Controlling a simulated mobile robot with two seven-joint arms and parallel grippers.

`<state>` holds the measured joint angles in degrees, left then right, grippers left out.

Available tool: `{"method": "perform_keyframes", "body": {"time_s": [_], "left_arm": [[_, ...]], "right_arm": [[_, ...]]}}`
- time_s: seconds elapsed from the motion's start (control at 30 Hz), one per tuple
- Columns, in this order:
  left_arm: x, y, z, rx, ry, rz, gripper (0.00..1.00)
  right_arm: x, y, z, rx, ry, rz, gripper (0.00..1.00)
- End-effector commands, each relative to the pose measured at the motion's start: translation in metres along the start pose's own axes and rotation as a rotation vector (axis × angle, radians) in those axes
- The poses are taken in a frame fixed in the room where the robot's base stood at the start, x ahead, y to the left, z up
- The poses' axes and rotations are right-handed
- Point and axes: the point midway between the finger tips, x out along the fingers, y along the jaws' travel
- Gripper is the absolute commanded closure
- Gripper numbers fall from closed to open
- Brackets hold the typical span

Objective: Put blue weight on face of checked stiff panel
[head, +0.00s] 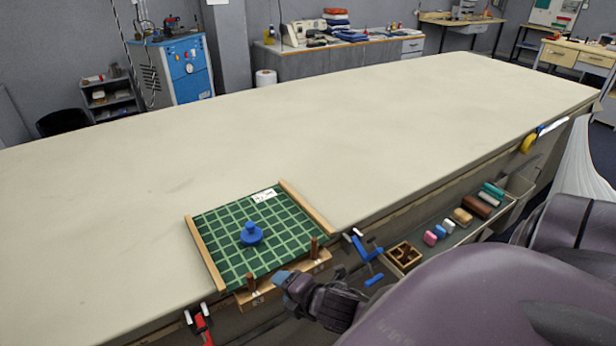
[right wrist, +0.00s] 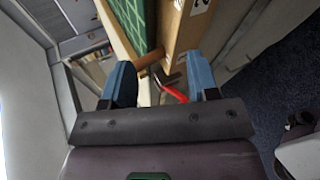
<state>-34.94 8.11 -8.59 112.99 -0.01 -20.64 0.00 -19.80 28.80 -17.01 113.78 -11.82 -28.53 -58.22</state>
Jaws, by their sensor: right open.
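The blue weight (head: 251,234) stands upright on the face of the green checked stiff panel (head: 232,257), near its middle. The panel lies at the table's front edge between two wooden side strips. A white label (head: 264,196) is on its far part. My right gripper (head: 284,281) is open and empty, in front of the panel and below the table edge, apart from the weight. In the right wrist view its two blue fingers (right wrist: 160,82) are spread, with a wooden peg (right wrist: 149,58) and a red-handled part beyond them. My left gripper is not in view.
A wooden rail with two brown pegs (head: 315,247) runs along the panel's front. A red clamp (head: 202,323) and a blue clamp (head: 367,250) sit on the table's front edge. The cloth table (head: 330,130) is clear behind the panel. A tray of small items is at right.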

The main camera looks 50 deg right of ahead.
Motion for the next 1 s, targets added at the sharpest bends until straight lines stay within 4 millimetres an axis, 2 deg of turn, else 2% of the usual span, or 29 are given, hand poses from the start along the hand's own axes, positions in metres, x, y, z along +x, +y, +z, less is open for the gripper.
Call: {"method": "perform_keyframes", "body": {"time_s": [0.1,0.3,0.4,0.5,0.7,1.0], "left_arm": [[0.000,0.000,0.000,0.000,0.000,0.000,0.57],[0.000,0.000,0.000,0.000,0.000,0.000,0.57],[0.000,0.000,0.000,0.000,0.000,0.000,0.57],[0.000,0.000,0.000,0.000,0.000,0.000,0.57],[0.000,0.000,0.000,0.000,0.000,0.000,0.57],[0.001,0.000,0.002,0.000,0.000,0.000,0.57]], "right_arm": [[-0.012,-0.025,-0.013,0.384,-0.004,-0.024,0.46],[-0.034,-0.059,-0.029,1.007,-0.040,-0.042,0.46],[-0.043,-0.072,-0.033,1.264,-0.064,-0.039,0.46],[-0.051,-0.081,-0.036,1.450,-0.085,-0.031,0.46],[-0.056,-0.088,-0.038,1.605,-0.101,-0.021,0.46],[-0.055,-0.090,-0.038,1.607,-0.100,-0.020,0.46]]}}
